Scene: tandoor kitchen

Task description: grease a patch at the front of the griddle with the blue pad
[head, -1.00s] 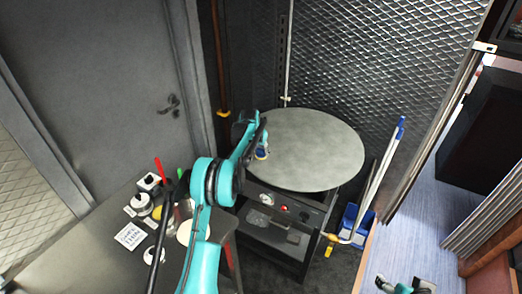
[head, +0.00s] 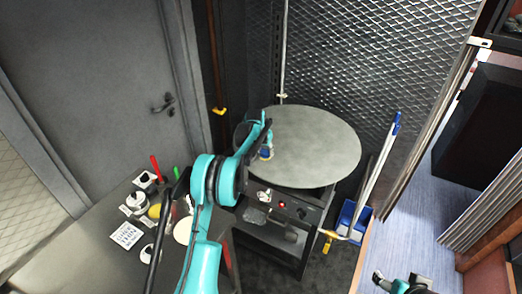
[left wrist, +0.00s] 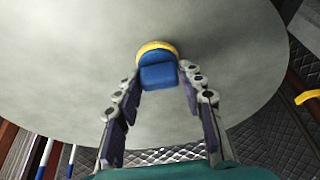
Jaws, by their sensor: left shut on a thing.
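The round grey griddle (head: 310,145) sits on a dark stand and also fills much of the left wrist view (left wrist: 70,60). The blue pad (left wrist: 158,76), with a yellow face at its far side, is between the fingertips of my left gripper (left wrist: 158,80). In the head view the blue pad (head: 266,155) shows small at the left front part of the griddle. My left gripper (head: 266,148) is shut on it; I cannot tell whether the pad touches the surface. My right gripper (head: 402,284) is partly in view at the bottom right, away from the griddle.
A table (head: 90,240) at the left holds several small items, including a white card (head: 126,234) and a red-handled tool (head: 155,166). A mesh wall (head: 390,60) is close behind the griddle.

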